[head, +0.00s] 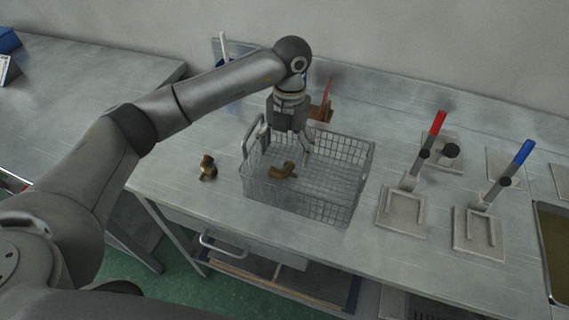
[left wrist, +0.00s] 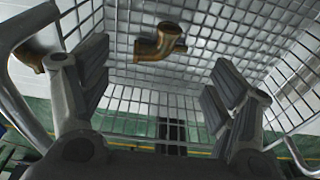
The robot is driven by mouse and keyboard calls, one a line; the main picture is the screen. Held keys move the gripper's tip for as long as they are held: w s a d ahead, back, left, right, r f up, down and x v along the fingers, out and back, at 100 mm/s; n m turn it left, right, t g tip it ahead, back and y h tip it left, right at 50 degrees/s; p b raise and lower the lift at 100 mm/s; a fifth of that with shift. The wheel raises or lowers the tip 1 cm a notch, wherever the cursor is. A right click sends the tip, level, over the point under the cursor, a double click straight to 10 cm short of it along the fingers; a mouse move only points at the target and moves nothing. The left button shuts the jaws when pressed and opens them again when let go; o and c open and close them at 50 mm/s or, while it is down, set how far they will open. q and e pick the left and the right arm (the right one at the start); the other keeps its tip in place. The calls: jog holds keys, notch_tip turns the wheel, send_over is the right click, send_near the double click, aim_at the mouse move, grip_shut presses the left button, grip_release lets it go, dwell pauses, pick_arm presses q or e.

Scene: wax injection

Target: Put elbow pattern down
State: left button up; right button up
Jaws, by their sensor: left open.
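A brown elbow pattern (head: 283,171) lies on the floor of the wire basket (head: 352,190), towards its left side. It also shows in the left wrist view (left wrist: 158,42), beyond my fingers and apart from them. My left gripper (head: 287,150) points down into the back left part of the basket, with its fingers spread and nothing between them. In the left wrist view its two fingers (left wrist: 155,95) stand wide apart. A second brown elbow piece (head: 208,168) stands on the table, outside the basket to the left. My right gripper is not in view.
A brown block with a red part (head: 322,108) stands behind the basket. Clamps with a red handle (head: 438,124) and a blue handle (head: 524,152) stand to the right. The basket's wire walls and handle surround my left gripper. The table is bare at the front left.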

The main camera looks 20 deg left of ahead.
aim_at(287, 165)
pick_arm(q)
notch_tip(287, 165, up, 6)
jog(key=b, duration=0.1)
jog(key=shift+w+r, duration=0.2)
jog(key=shift+w, duration=0.2)
